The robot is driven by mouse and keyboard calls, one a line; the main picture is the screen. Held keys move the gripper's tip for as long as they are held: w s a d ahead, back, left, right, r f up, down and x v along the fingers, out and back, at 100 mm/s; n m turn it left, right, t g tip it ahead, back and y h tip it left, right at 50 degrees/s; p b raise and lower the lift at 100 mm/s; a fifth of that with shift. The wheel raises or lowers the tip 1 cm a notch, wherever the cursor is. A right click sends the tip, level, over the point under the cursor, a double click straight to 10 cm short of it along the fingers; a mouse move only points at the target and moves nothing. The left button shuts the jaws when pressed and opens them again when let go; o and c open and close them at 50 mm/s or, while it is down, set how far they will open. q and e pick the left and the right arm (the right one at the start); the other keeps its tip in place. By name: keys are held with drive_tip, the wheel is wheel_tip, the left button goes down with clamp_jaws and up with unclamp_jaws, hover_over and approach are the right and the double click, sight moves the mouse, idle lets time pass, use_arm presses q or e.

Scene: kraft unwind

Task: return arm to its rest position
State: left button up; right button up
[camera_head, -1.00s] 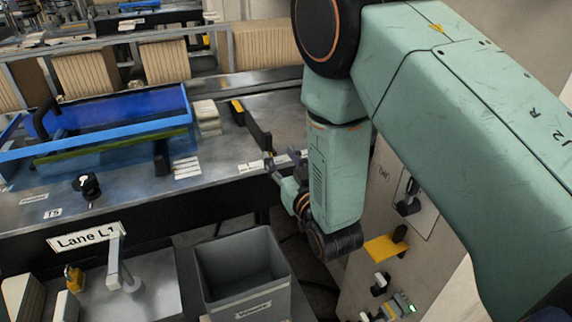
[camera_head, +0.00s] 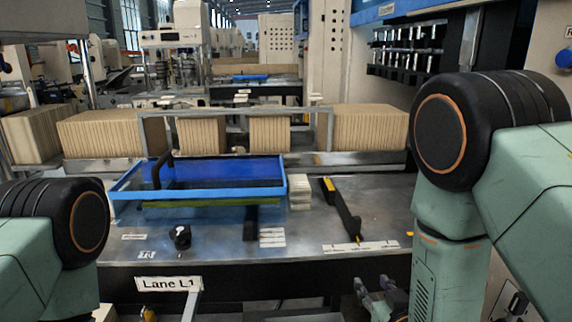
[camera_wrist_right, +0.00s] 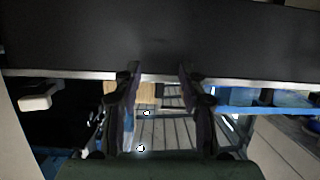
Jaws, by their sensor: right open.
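My right arm stands at the right of the head view, its forearm hanging down in front of the table. My right gripper (camera_head: 376,296) is low in that view, below the table's front edge, partly cut off by the frame's bottom. In the right wrist view the same gripper (camera_wrist_right: 160,76) has its two dark fingers apart with nothing between them. A dark, broad surface with a pale lower edge (camera_wrist_right: 150,40) spans the top of that view beyond the fingertips. My left arm shows only as a joint and link at the far left; its gripper is out of frame.
The metal table (camera_head: 220,242) holds a blue-rimmed tray (camera_head: 215,188), a black knob (camera_head: 181,236), a small stack of pale pieces (camera_head: 300,191) and a black bar with yellow ends (camera_head: 341,210). Rows of brown cartons (camera_head: 368,129) stand behind.

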drive_tip(key=s+d+f+g+b, duration=0.1)
drive_tip(key=s+f+g+b, duration=0.5)
drive_tip(key=s+f, duration=1)
drive_tip(key=s+d+f+m+g+b, duration=0.1)
drive_tip(key=s+f+g+b, duration=0.5)
drive_tip(key=s+f, duration=1)
drive_tip(key=shift+s+d+f+g, duration=0.2)
drive_tip(key=shift+s+d+g, duration=0.25)
drive_tip(key=shift+s+g, duration=0.65)
drive_tip(key=shift+w, duration=0.1)
